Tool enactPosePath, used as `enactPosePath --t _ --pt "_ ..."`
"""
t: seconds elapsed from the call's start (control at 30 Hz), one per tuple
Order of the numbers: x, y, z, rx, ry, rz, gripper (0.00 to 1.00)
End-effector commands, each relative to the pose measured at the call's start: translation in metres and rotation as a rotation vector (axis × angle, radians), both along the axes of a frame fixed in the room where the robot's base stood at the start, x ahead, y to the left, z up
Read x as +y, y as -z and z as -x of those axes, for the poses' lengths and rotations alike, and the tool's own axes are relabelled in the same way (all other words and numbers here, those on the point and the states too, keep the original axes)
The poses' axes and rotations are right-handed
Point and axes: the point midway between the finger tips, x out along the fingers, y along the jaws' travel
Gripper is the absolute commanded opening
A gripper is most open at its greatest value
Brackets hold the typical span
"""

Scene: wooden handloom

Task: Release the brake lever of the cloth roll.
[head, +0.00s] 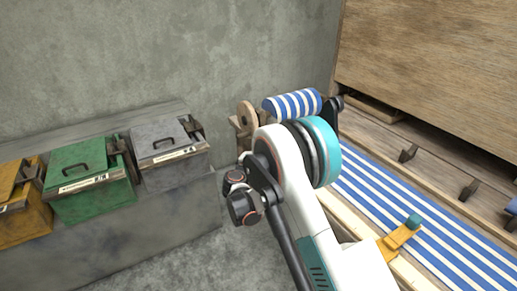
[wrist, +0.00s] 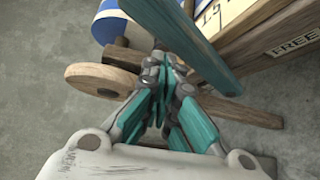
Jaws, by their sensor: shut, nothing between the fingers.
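The cloth roll (head: 293,104), wrapped in blue and white striped cloth, lies beyond my arm in the head view. Its striped end also shows at the top left of the wrist view (wrist: 108,24). A long teal bar (wrist: 190,38), which looks like the brake lever, slants across the wrist view beside a wooden box or post marked "FREE" (wrist: 292,42). My gripper (wrist: 163,62) is shut and empty, with its tips just left of and below the bar. I cannot tell whether they touch it. My arm hides the gripper in the head view.
A round wooden disc (wrist: 102,79) lies close left of my fingertips. Striped cloth (head: 395,205) stretches along the loom at the right, with a yellow piece with a teal knob (head: 400,235) at its edge. Green (head: 88,175), grey (head: 170,150) and yellow (head: 22,205) boxes stand left.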

Motion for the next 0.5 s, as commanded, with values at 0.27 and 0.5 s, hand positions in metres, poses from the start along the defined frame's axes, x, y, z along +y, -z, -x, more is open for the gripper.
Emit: enactPosePath --t 0.27,0.5 --pt "-0.0072 0.0028 0.0073 0.001 0.006 0.000 0.00" --pt "-0.0098 0.0035 0.0082 0.002 0.011 -0.001 0.00"
